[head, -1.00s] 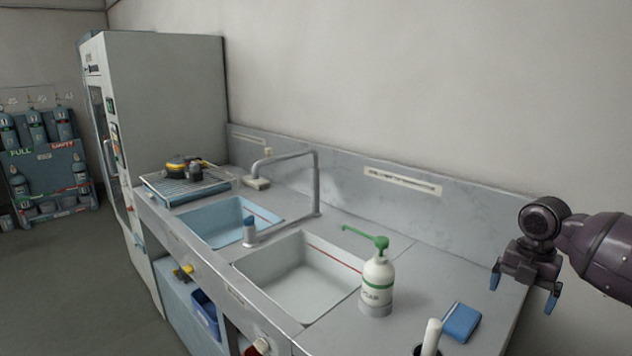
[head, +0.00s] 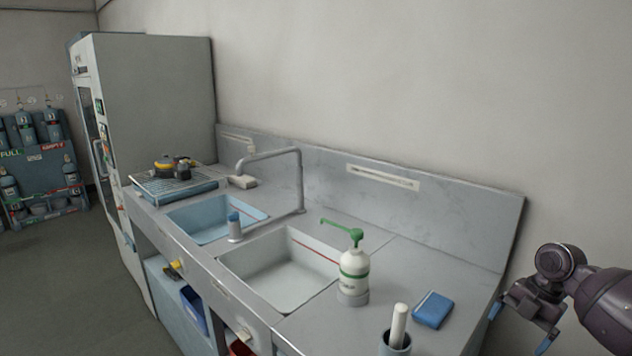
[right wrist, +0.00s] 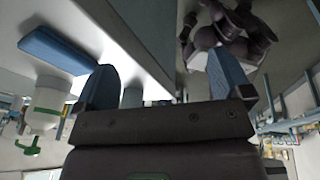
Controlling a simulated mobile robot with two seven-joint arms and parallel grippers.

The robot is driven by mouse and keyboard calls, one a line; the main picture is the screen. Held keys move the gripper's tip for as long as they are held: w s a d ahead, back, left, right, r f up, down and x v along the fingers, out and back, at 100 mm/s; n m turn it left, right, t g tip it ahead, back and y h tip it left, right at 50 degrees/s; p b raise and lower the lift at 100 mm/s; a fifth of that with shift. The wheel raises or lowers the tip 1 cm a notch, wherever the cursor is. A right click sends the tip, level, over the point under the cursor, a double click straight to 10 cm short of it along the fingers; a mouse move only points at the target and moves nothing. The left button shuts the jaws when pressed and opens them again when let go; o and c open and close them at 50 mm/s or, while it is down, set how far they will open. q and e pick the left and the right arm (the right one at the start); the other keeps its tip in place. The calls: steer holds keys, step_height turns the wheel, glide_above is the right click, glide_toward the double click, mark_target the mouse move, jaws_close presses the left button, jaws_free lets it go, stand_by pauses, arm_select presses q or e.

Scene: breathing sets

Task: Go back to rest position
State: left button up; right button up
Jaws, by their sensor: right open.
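My right gripper (head: 520,327) is at the lower right of the head view, just off the right end of the sink counter (head: 412,262). Its blue-tipped fingers are apart with nothing between them. In the right wrist view the two blue fingers of my right gripper (right wrist: 165,88) are also spread and empty. My left gripper is not in the head view.
A blue block (head: 433,310), a white pump bottle (head: 354,275) and a cup (head: 395,343) stand on the counter's right part. Two sink basins (head: 280,270), a faucet (head: 300,180) and a drying rack (head: 175,187) lie farther left. A tall cabinet (head: 160,100) stands beyond.

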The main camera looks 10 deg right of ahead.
step_height(320, 180, down, 4)
steer(key=s+d+m+y, duration=0.1)
steer(key=s+d+m, duration=0.1)
steer(key=s, duration=0.1)
steer(key=w+d+r+m+t+h, duration=0.2)
steer(key=w+d+m+t+h, duration=0.45)
steer(key=w+d+m, duration=0.2)
steer(key=w+d+r+m+t+h, duration=0.2)
steer(key=w+r+m+t, duration=0.45)
steer(key=r+t, duration=0.4)
steer(key=s+a+f+g+y, duration=0.1)
steer(key=s+a+f+g, duration=0.1)
steer(key=s+a+f, duration=0.65)
steer(key=s+a+f+g+y, duration=0.2)
steer(key=s+a+f, duration=0.3)
steer(key=f, duration=0.7)
steer(key=s+a+f+m, duration=0.2)
steer(key=s+a+f, duration=0.1)
steer(key=s+a, duration=0.6)
steer(key=s+a+f+m+g+y, duration=0.1)
steer(key=s+a+f+m, duration=0.2)
steer(key=s+a, duration=0.6)
steer(key=shift+s+a+f, duration=0.25)
steer(key=shift+a+f, duration=0.35)
steer(key=shift+f, duration=0.1)
